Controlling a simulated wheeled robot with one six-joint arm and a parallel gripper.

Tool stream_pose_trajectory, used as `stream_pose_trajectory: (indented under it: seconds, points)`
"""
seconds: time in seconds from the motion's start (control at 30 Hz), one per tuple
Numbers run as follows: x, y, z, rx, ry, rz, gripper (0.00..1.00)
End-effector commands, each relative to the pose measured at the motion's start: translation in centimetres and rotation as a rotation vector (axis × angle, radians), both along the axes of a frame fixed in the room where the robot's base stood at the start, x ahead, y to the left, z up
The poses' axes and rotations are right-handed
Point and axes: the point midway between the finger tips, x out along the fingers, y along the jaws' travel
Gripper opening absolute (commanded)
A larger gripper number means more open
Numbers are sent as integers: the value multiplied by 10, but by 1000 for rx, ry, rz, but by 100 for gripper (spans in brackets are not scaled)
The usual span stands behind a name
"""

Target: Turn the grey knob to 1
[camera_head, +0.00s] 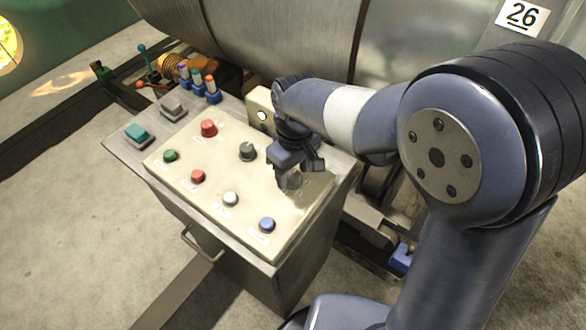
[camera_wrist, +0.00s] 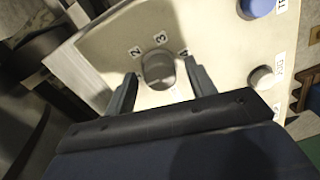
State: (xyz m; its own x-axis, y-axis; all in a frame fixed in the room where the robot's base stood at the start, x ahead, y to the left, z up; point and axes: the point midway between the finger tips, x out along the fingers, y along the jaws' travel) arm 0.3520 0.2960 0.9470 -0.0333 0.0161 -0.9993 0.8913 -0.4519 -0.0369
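The grey knob (camera_wrist: 158,68) shows in the wrist view, on the cream panel with the digits 2, 3 and 4 printed around it. My gripper (camera_wrist: 160,78) is open there, with one finger on each side of the knob and small gaps that look clear. In the head view my gripper (camera_head: 289,178) points down over the right part of the cream panel (camera_head: 190,150), and the knob is mostly hidden beneath it. Which digit the knob points to is unclear. Digit 1 is not visible.
A darker knob (camera_head: 247,151) stands left of my gripper. The panel also bears red (camera_head: 208,128), green (camera_head: 170,155), white (camera_head: 230,199) and blue (camera_head: 267,224) buttons. A cream box (camera_head: 262,112) stands behind it. A large metal drum (camera_head: 290,40) lies beyond.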

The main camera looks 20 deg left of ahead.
Motion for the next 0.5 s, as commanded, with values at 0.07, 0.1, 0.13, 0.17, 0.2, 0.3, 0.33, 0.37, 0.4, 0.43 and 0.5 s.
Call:
stream_pose_trajectory:
  seconds: [0.07, 0.1, 0.13, 0.17, 0.2, 0.3, 0.33, 0.37, 0.4, 0.43, 0.5]
  points:
    - [0, 0, 0, 0, 0, 0, 55]
    - [0, 0, 0, 0, 0, -1, 55]
    - [0, 0, 0, 0, 0, -1, 55]
    - [0, 0, 0, 0, 0, -1, 55]
    - [0, 0, 0, 1, 0, -1, 55]
    - [0, 0, 3, 1, -2, -1, 55]
    - [1, 0, 6, 1, -2, -1, 55]
    - [1, 0, 9, 2, -2, -1, 55]
    - [1, 0, 14, 3, -4, -1, 55]
    - [1, 0, 19, 4, -4, -1, 55]
    - [2, 0, 33, 4, -4, -1, 55]
